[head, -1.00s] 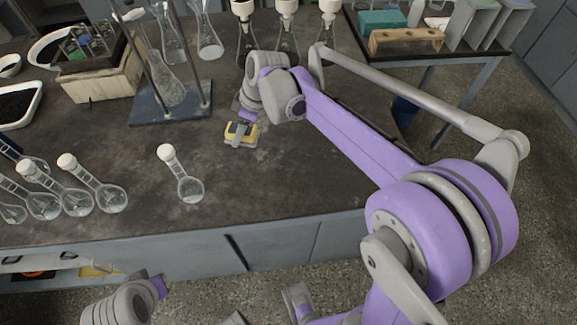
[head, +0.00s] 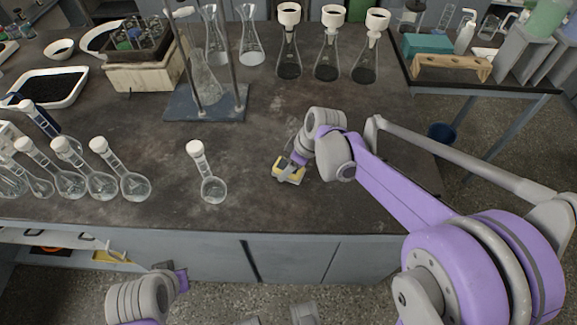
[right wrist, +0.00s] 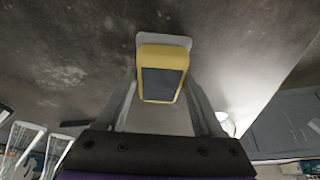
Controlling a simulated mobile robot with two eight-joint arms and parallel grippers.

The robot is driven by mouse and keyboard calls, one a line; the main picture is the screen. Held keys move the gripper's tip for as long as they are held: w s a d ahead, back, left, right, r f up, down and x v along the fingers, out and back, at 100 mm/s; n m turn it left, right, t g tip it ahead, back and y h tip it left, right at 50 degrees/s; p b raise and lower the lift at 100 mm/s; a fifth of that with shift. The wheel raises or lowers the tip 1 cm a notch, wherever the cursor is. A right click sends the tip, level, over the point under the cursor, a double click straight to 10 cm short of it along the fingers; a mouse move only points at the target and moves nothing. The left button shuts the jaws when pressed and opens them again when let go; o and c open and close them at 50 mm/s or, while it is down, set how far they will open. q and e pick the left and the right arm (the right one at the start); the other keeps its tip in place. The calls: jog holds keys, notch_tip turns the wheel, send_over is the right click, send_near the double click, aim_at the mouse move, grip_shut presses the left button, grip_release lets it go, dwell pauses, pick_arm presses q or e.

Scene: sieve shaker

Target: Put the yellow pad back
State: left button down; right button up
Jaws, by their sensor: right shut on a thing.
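The yellow pad (head: 289,171) is at the tip of my right arm, over the dark bench top right of a lone round flask. In the right wrist view the pad (right wrist: 163,52) is a yellow block with a dark grey face, between the two fingers of my right gripper (right wrist: 163,88). The right gripper is shut on it. A pale grey edge shows behind the pad. I cannot tell whether it touches the bench. The end of my left arm (head: 150,295) is low at the left, in front of the bench; its fingers cannot be made out.
The lone flask (head: 212,188) stands left of the pad, with several flasks farther left. A stand base (head: 200,105) is behind, and funnel-topped flasks (head: 327,60) stand at the back. An open drawer (head: 50,237) at front left holds something yellow. Bench right of the pad is clear.

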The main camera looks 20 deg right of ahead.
jog(key=shift+f, duration=0.1)
jog(key=shift+f, duration=0.15)
jog(key=o, duration=1.5)
jog(key=shift+r, duration=0.4)
jog(key=p+v, duration=0.2)
jog(key=v, duration=0.9)
jog(key=s+f+m+h, duration=0.1)
jog(key=s+f+m, duration=0.1)
jog(key=s, duration=0.4)
jog(key=s+d+f+m+t+h, duration=0.1)
jog(key=s+f+m, duration=0.2)
jog(key=s, duration=0.4)
jog(key=s+f+m+t+h, duration=0.1)
jog(key=s+f+m, duration=0.2)
jog(key=s+m, duration=0.2)
jog(key=shift+s+d, duration=0.3)
jog(key=shift+s, duration=0.45)
